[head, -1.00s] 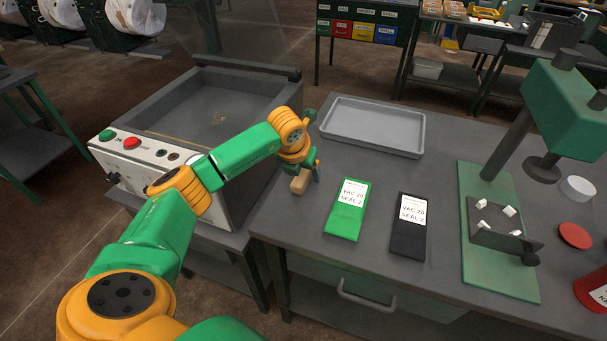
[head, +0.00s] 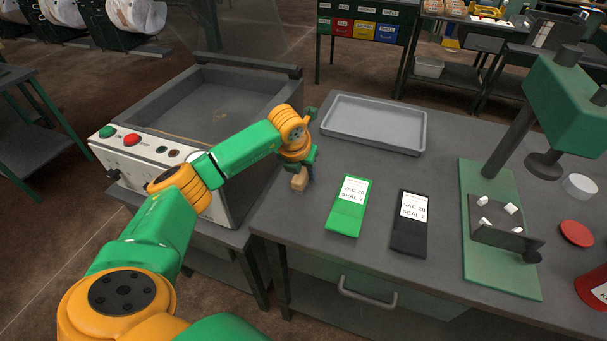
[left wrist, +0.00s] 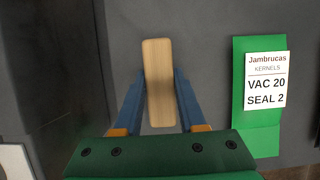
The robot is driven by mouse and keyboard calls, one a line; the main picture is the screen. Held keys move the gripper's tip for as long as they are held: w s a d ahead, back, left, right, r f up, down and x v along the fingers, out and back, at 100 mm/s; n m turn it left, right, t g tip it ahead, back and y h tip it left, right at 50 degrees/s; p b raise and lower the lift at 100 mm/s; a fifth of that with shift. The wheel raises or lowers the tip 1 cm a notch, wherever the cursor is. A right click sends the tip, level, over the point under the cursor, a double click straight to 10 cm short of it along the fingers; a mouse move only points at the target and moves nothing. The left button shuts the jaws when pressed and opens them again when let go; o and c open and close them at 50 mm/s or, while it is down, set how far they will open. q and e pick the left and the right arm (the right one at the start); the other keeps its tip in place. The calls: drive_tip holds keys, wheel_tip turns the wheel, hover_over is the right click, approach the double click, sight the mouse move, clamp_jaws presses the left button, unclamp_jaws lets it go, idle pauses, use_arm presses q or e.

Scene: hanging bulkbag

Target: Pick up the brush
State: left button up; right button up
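The brush shows its pale wooden back (left wrist: 158,85) in the left wrist view, lying lengthwise between the fingers. In the head view its near end (head: 299,182) shows as a small tan block low at the left edge of the bench, just below my left gripper (head: 306,170). In the left wrist view the blue fingers of my left gripper (left wrist: 160,80) lie against both long sides of the brush, so it looks shut on it. The brush's underside and bristles are hidden, and I see no gap to the bench. My right gripper is not in view.
A green pouch (head: 347,208) and a black pouch (head: 410,224) lie right of the brush. A grey tray (head: 372,145) is behind them. A vacuum sealer (head: 150,155) stands to the left, and a green press (head: 502,255) to the right.

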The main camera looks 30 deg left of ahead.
sight(303, 169)
use_arm(q)
clamp_jaws()
drive_tip(key=shift+r, duration=0.1)
drive_tip(key=shift+r+p, duration=0.3)
wheel_tip(303, 169, up, 3)
drive_tip(key=shift+a+f+b, duration=0.1)
drive_tip(key=shift+a+b, duration=0.05)
drive_tip(key=shift+b, duration=0.9)
drive_tip(key=s+a+r+b, duration=0.3)
drive_tip(key=s+a+r, duration=0.6)
drive_tip(key=s+r, duration=0.1)
drive_tip(key=shift+s, duration=0.2)
